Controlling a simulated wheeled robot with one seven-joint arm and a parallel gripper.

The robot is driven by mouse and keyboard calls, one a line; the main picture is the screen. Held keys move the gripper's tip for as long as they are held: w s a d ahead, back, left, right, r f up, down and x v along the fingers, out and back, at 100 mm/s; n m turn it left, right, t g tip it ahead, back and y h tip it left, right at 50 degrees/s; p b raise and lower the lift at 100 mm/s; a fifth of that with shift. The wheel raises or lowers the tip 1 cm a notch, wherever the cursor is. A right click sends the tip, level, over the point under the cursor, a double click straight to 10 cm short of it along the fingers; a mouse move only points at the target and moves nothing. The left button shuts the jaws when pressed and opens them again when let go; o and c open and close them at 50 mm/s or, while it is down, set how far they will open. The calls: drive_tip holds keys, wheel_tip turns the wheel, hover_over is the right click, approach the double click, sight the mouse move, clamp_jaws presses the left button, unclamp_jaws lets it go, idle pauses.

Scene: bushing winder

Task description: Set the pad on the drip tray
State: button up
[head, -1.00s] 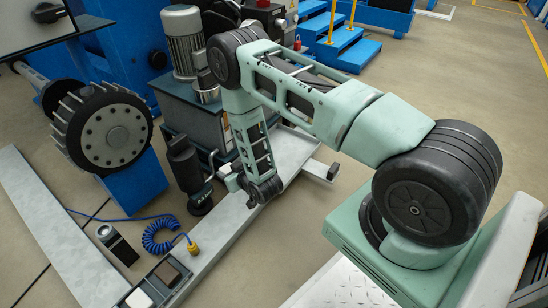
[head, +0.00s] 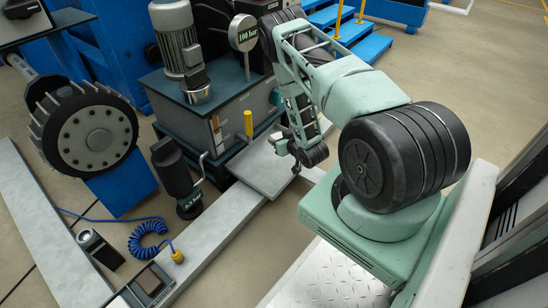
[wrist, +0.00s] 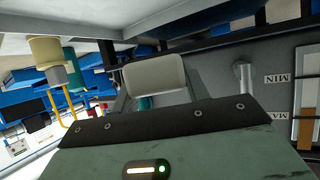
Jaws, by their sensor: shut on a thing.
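The pad (wrist: 155,76) is a pale grey, round-cornered block in the wrist view. My gripper (wrist: 152,92) is shut on it, with a finger on either side. In the head view my gripper (head: 279,143) hangs over the drip tray (head: 250,172), a flat light-grey plate at the foot of the pump unit. I cannot make out the pad in the head view. The wrist view looks upside down, and a pale grey surface (wrist: 75,22) along its top appears to be the tray, apart from the pad.
A black hand pump (head: 178,180) stands left of the tray. A compartment box (head: 150,282) and a blue coiled hose (head: 148,240) lie at the lower left.

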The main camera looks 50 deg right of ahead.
sight(280, 162)
drive_tip(key=shift+d+f, duration=0.25)
drive_tip(key=shift+f, duration=0.2)
wheel_tip(280, 162, down, 9)
drive_tip(key=b, duration=0.6)
drive_tip(key=shift+b, duration=0.3)
drive_tip(key=shift+f, duration=0.1)
drive_tip(key=shift+f, duration=0.1)
drive_tip(key=o, duration=1)
